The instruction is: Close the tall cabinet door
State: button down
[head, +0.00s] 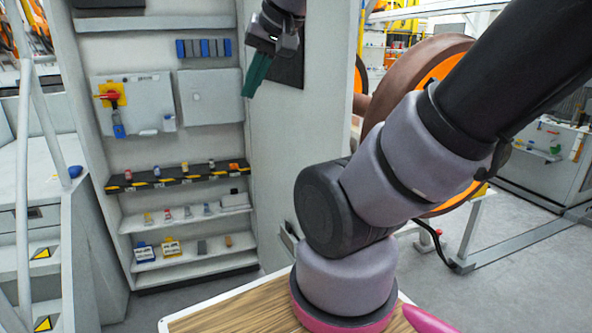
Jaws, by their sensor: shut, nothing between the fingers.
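The tall cabinet (142,42) stands open at left centre, with its shelves and back panel showing. A tall light-grey panel (318,130) stands at the right of the opening and looks like its door, swung open. A dark square (290,68) is on its upper part, and a small grey handle-like part (288,238) is low on it, partly behind my arm. My gripper (254,84) is at the top, its green fingers shut and empty, pointing down and left. In the picture it overlaps the panel's left edge; I cannot tell whether it touches.
Inside the cabinet are a red lockout switch (108,97), a black-and-yellow shelf (180,177) and several small items. Grey steps with a rail (25,200) stand at left. A large brown and orange wheel (430,60) is behind my arm. Grey floor (190,300) lies before the cabinet.

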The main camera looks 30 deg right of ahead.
aim_at(301, 113)
jog(key=k+l+u, duration=0.1)
jog(key=k+l, duration=0.15)
jog(key=l, duration=0.15)
jog(key=k+l+u, duration=0.15)
jog(key=l, duration=0.3)
jog(key=k+l+u, duration=0.1)
jog(key=k+l, duration=0.25)
jog(key=k+l+u, duration=0.1)
jog(key=l+u, duration=0.15)
jog(key=l, duration=1.75)
jog(key=u, duration=0.2)
jog(key=k+j, duration=0.05)
